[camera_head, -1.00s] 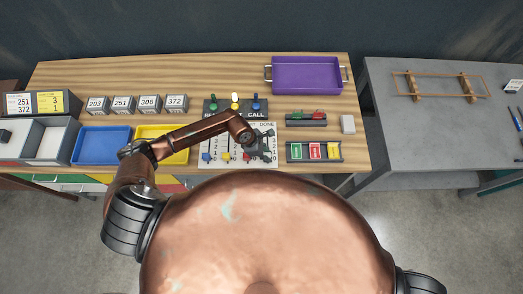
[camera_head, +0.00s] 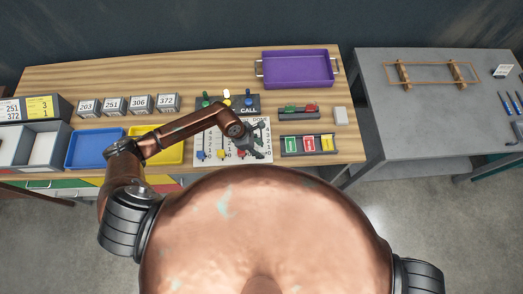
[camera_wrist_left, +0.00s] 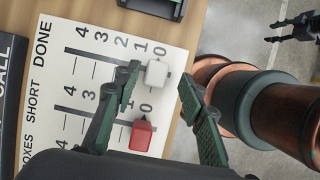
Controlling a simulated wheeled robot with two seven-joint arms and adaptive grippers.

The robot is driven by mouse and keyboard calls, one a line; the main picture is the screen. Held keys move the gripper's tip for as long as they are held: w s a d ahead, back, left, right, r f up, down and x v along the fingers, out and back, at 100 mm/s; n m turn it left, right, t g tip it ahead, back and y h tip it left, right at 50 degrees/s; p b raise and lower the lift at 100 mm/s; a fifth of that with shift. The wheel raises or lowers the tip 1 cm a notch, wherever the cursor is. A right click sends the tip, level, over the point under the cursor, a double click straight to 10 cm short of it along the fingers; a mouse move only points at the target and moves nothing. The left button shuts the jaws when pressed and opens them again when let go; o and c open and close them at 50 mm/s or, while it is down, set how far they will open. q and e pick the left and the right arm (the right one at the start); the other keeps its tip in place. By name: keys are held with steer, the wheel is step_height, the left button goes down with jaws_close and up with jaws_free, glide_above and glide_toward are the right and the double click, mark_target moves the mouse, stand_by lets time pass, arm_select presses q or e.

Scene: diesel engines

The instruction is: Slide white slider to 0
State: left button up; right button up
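The white slider (camera_wrist_left: 157,73) sits in the top track of the white panel (camera_wrist_left: 60,110) in the left wrist view, the one labelled DONE, at the 0 mark. My left gripper (camera_wrist_left: 158,82) is open, with one finger on each side of the white slider; whether either touches it I cannot tell. The red slider (camera_wrist_left: 142,135) sits by the 0 of the SHORT track. In the head view my left gripper (camera_head: 257,142) covers the DONE side of the panel (camera_head: 206,128). My right gripper (camera_wrist_left: 294,25) shows small over the floor, fingers apart.
Several levers (camera_head: 227,95) stand behind the panel. Blue (camera_head: 74,163) and yellow (camera_head: 180,157) trays are left; a purple tray (camera_head: 298,66) is behind.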

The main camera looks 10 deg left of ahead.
arm_select(q)
steer(key=v, duration=0.9)
steer(key=shift+s+f, duration=0.1)
steer(key=shift+f, duration=0.05)
